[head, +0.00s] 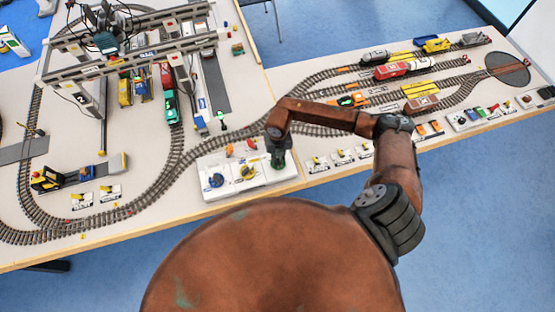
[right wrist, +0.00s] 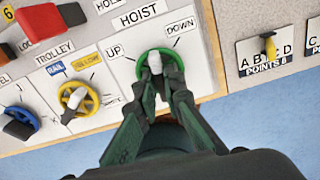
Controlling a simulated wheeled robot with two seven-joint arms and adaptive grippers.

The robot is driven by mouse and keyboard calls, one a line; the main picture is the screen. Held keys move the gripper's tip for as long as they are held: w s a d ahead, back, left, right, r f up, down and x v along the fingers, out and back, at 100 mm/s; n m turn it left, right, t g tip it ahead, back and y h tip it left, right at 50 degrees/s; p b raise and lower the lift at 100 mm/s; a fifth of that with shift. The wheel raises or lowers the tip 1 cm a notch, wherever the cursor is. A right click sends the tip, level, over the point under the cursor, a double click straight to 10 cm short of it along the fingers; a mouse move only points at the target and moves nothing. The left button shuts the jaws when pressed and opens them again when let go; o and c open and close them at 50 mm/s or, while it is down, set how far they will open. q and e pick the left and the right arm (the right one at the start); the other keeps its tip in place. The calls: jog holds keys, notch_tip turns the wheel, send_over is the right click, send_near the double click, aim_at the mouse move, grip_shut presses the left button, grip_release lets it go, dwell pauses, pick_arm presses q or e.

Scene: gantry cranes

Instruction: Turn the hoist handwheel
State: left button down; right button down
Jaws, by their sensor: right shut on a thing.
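The hoist handwheel (right wrist: 140,64) is a green ring with a white grip, on a white panel marked HOIST, with UP at its left and DOWN at its upper right. In the right wrist view the white grip stands near the ring's middle. My right gripper (right wrist: 161,82) is shut on the handwheel's grip, its green fingers reaching over the near part of the ring. In the head view my right gripper (head: 278,158) comes down onto the panel's right part and mostly hides the handwheel. My left gripper is not in view.
Left of the hoist wheel on the control panel (head: 209,192) are a yellow trolley wheel (right wrist: 66,94) and a blue wheel (right wrist: 19,122). An orange-red lever (right wrist: 36,23) is behind. A points lever (right wrist: 269,47) stands to the right. Tracks and a gantry crane (head: 130,55) lie beyond.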

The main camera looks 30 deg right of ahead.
jog(key=shift+n, duration=0.6)
jog(key=c, duration=2)
grip_release()
jog(key=shift+c, duration=0.2)
notch_tip(320, 180, up, 12)
